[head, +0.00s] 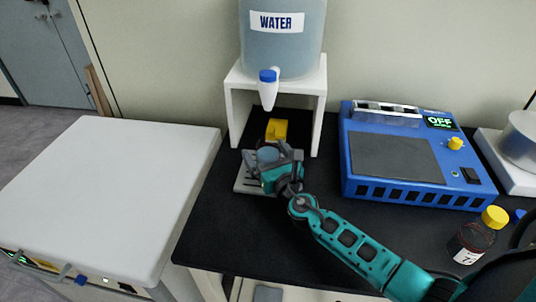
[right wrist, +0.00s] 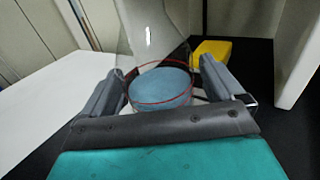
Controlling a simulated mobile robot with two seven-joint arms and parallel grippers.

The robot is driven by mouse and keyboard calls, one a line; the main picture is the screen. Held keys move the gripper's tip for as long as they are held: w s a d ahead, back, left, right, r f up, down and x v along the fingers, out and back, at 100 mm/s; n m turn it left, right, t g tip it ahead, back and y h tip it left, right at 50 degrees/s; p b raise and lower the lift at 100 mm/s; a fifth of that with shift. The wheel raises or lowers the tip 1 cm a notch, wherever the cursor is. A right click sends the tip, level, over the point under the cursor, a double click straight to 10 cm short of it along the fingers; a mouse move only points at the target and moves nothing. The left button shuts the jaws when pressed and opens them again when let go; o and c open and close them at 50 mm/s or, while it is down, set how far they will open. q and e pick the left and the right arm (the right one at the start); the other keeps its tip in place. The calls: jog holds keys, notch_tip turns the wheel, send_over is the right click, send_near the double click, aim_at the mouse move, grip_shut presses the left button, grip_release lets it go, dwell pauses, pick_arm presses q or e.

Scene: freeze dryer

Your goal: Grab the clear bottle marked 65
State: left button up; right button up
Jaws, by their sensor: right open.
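A clear round container with a blue inside and a thin red ring (right wrist: 160,88) stands between the fingers of my right gripper (right wrist: 165,85) in the right wrist view. In the head view its blue top (head: 267,155) shows among the fingers of my right gripper (head: 266,154). No 65 marking is readable, so I cannot tell whether this is the bottle marked 65. The gripper is open around it, with a finger on each side. The container's lower part is hidden. My left gripper is not in view.
A WATER tank (head: 283,45) sits on a white stand (head: 317,100), its spout (head: 268,92) above the container. A yellow object (head: 277,129) lies behind. A blue OFF device (head: 412,160), a yellow-capped dark bottle (head: 475,238) and a white unit (head: 110,190) are nearby.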

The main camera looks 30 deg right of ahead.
jog(key=shift+w, duration=0.5)
jog(key=c, duration=1.3)
jog(key=shift+r, duration=0.2)
